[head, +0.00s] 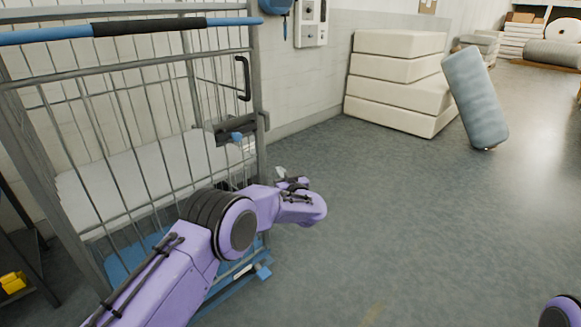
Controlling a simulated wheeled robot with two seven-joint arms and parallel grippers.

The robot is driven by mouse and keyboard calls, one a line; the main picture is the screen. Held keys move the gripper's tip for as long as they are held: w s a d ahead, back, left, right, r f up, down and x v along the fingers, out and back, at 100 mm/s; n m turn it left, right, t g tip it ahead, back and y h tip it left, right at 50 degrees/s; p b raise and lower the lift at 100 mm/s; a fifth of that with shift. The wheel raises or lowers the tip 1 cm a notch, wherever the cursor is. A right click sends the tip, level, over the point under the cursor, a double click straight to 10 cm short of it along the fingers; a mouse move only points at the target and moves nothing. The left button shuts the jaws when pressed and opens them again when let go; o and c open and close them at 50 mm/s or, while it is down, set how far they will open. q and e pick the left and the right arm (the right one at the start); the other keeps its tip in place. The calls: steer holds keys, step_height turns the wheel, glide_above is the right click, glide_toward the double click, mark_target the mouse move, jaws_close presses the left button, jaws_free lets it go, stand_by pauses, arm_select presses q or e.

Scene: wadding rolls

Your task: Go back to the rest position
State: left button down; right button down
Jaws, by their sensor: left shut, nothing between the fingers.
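My left arm reaches in from the bottom left. Its gripper (281,174) is small and partly hidden behind my own purple wrist, just right of the cage trolley's front corner post. It is shut with nothing held. Whether it touches the trolley is hard to tell. Of my right arm only a purple and black part shows at the bottom right corner; its gripper is out of view. A grey-blue wadding roll (475,98) stands tilted on the floor at the upper right, far from my left gripper.
The wire cage trolley (124,172), with a blue and black handlebar (150,26), fills the left side, close to my left arm. A stack of cream blocks (395,70) stands by the wall. More rolls (553,53) lie at the far right. The middle floor is clear.

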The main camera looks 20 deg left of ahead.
arm_select(q)
steer(key=s+d+f+h, duration=0.1)
steer(key=s+f+h, duration=0.2)
steer(key=s+f, duration=0.5)
steer(key=s+d+f+h, duration=0.1)
steer(key=s+f+h, duration=0.3)
steer(key=f, duration=0.8)
steer(key=s+f+m+g, duration=0.1)
steer(key=s+f+g, duration=0.1)
steer(key=s+f, duration=0.35)
steer(key=s+f+g, duration=0.1)
steer(key=s+f, duration=0.1)
steer(key=s, duration=0.6)
steer(key=s+a+f+m+g+h, duration=0.15)
steer(key=s+g, duration=0.25)
steer(key=s, duration=1.1)
steer(key=s+f+n+g+h, duration=0.1)
steer(key=s+f+g, duration=0.15)
steer(key=s, duration=1.25)
step_height(320, 180, up, 17)
steer(key=p, duration=1.6)
steer(key=shift+w+f, duration=0.2)
steer(key=shift+w, duration=0.2)
steer(key=shift+m, duration=0.25)
